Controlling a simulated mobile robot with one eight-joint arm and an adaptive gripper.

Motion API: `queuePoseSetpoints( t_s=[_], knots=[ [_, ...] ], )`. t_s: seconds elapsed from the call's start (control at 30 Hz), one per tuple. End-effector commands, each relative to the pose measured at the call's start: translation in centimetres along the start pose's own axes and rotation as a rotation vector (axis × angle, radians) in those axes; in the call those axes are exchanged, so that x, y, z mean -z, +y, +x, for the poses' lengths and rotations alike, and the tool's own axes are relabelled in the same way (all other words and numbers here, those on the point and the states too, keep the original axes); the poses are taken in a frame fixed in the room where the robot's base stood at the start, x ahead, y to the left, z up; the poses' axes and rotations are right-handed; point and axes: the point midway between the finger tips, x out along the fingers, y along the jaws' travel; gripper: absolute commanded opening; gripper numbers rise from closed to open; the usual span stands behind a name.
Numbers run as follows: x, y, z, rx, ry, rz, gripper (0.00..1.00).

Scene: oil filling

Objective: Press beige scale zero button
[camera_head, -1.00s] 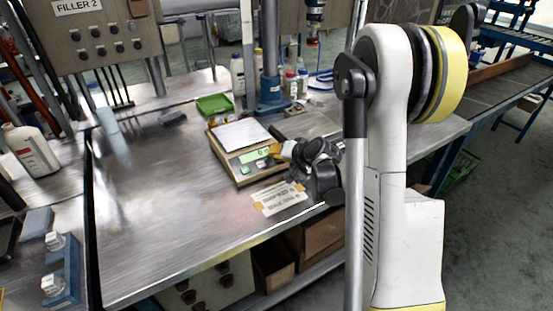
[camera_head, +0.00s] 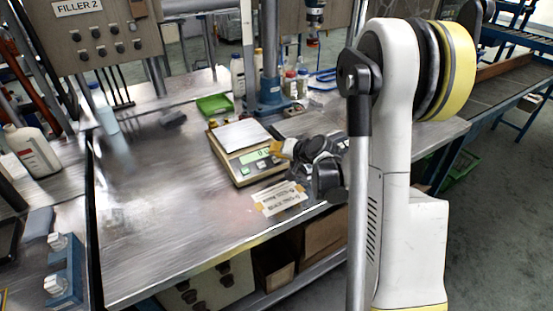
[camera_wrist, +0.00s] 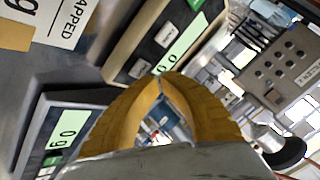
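The beige scale (camera_head: 226,160) stands on the metal bench with a pale square pan on top and a lit green display. Small buttons sit on its dark front panel, but I cannot tell which is the zero button. My gripper (camera_head: 277,150) is at the right of its front panel, with the yellow fingertips close to the display's right end; contact cannot be told. In the wrist view my gripper (camera_wrist: 162,78) has its fingertips together with nothing between them. The beige scale (camera_wrist: 129,44) shows beyond the tips there, its display partly hidden by the fingers.
A second dark panel (camera_wrist: 42,127) reading 0 g shows at the wrist view's lower left. A taped paper label (camera_head: 279,198) lies in front of the scale. A green tray (camera_head: 214,104), a blue stand (camera_head: 272,92) and bottles are behind. The bench's left-front area is clear.

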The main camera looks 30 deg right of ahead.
Motion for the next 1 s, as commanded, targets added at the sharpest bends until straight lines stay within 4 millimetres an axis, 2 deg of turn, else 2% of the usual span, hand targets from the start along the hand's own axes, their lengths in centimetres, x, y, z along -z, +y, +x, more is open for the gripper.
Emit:
queuePoseSetpoints(
  t_s=[0.17, 0.6, 1.0],
  knots=[
    [0.4, -0.4, -0.6, 0.000, 0.000, 0.000, 0.00],
    [2.2, -2.1, -4.0, -0.001, 0.000, 0.000, 0.00],
    [2.1, -2.1, -4.0, 0.000, 0.000, 0.000, 0.00]
  ],
)
